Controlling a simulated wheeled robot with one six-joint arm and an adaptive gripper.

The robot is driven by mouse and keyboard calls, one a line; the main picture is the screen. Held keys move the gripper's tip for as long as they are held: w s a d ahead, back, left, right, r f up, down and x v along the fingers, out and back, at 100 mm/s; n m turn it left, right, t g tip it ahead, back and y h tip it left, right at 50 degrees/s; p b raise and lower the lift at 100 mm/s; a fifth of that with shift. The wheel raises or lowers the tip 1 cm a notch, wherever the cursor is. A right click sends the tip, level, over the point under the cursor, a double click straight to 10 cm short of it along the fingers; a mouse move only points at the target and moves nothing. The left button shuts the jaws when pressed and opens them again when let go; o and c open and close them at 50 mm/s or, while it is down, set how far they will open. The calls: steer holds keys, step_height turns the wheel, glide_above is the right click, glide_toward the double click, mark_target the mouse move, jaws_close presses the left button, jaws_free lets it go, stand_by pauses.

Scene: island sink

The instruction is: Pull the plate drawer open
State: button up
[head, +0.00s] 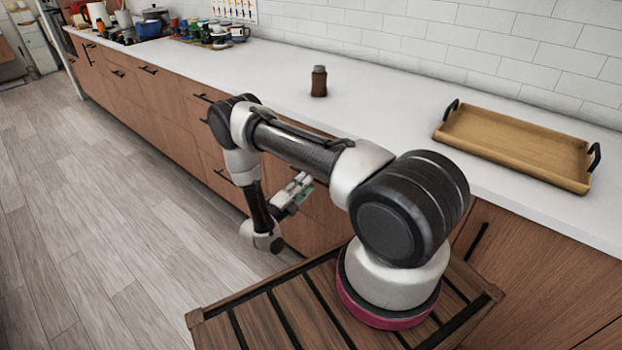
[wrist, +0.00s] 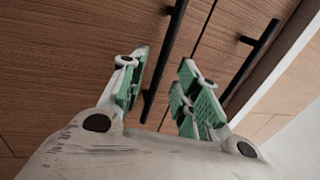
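My gripper (wrist: 164,62) is open, with its green-padded fingers pointing at the wooden drawer fronts. In the wrist view a black bar handle (wrist: 176,22) runs through the gap between the fingers; I cannot tell how deep the fingers reach around it. The drawer front (wrist: 85,45) bearing it looks flush and shut. Which drawer is the plate drawer is not marked. In the head view my gripper (head: 297,190) is low beside the cabinet fronts, and my arm hides part of them, including that handle.
A second black handle (wrist: 250,62) lies to the right in the wrist view. On the white counter (head: 400,110) stand a brown bottle (head: 318,84) and a wooden tray (head: 515,145). Cups, pots and utensils crowd the far end. The wooden floor (head: 95,230) at left is clear.

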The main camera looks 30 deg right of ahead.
steer(key=shift+x, duration=1.9)
steer(key=shift+c, duration=0.2)
jaws_close()
